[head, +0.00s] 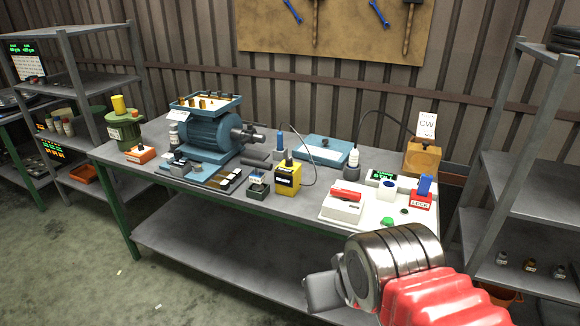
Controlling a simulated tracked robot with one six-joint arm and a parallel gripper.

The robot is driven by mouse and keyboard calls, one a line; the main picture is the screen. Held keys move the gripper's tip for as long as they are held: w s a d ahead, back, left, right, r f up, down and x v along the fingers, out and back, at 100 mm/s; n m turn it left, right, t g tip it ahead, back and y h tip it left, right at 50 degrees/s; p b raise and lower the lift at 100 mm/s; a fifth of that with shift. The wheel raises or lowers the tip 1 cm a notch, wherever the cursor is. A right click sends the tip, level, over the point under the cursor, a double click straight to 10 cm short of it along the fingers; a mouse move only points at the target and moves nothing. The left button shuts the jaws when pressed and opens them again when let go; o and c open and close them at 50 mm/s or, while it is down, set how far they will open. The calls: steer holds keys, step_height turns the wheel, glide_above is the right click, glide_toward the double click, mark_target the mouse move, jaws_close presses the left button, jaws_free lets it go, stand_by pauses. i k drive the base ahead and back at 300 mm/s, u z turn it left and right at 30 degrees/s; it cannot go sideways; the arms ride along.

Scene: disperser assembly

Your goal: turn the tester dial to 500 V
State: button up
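A small yellow box (288,180) with a dark label and a black knob-like top (288,158) stands near the front edge of the workbench, right of the motor. It looks like the tester, but its dial markings and setting are too small to read. My gripper (322,290) shows as a grey end piece at the lower middle, in front of the bench and below its top. It is apart from the yellow box. Its fingertips are not clear, so I cannot tell whether it is open or shut. I see nothing held in it.
The blue motor (212,135) stands on the workbench (165,182). A white board (372,215) with a red-handled item and a red lock block (421,200) lies at the right. A wooden box (421,157) stands behind. Shelves flank the bench.

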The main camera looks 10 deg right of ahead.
mark_target(289, 161)
steer(key=k, duration=0.35)
steer(key=u, duration=0.4)
steer(key=i, duration=1.75)
steer(key=u, duration=0.1)
